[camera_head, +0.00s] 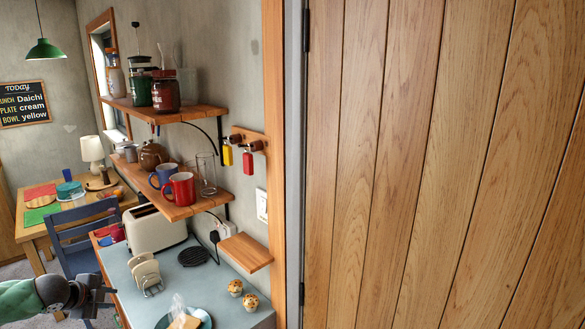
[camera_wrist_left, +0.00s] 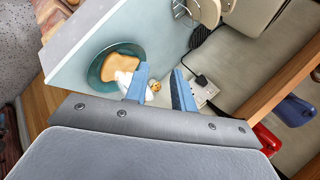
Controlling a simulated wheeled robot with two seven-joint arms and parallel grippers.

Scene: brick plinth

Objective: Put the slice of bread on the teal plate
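The slice of bread (camera_head: 184,322) is at the bottom of the head view, over the teal plate (camera_head: 208,319) on the counter. In the left wrist view the bread (camera_wrist_left: 122,62) lies inside the rim of the plate (camera_wrist_left: 96,72). A whitish, translucent bag-like thing (camera_head: 178,304) is against the bread; I cannot tell exactly how they touch. My left gripper (camera_head: 110,297) is left of the counter's edge in the head view, apart from the bread. In the left wrist view its blue fingers (camera_wrist_left: 161,80) are spread with nothing held. My right gripper is not in view.
On the counter (camera_head: 120,275) stand a cream toaster (camera_head: 155,228), a toast rack (camera_head: 146,272), a black trivet (camera_head: 193,257) and two muffins (camera_head: 242,294). Shelves with mugs (camera_head: 182,188) and jars overhang it. A blue chair (camera_head: 80,235) is at left.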

